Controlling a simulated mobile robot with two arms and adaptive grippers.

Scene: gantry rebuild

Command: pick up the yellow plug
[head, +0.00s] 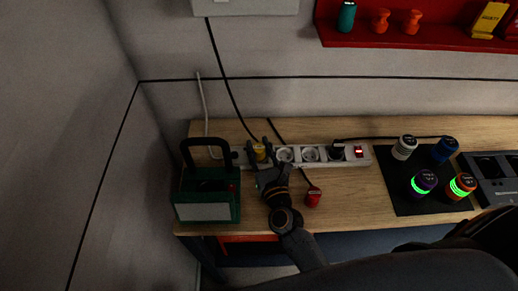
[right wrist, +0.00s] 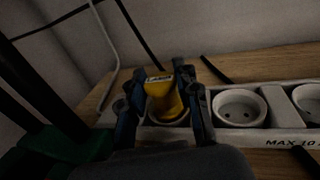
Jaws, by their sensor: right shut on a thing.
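The yellow plug (head: 259,153) is at the left end of the white power strip (head: 353,159) in the head view. In the right wrist view the yellow plug (right wrist: 164,98) stands in or just over the leftmost socket; I cannot tell how deep it sits. My right gripper (head: 260,160) is shut on it, with one finger on each side, as the right wrist view (right wrist: 160,100) also shows. My left gripper is not in view.
A green work lamp (head: 207,208) with a black handle stands close left of my right gripper. A red plug (head: 313,196) lies on the wooden bench to the right. A dark mat (head: 404,187) with several round cells is further right. A black cable hangs behind the strip.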

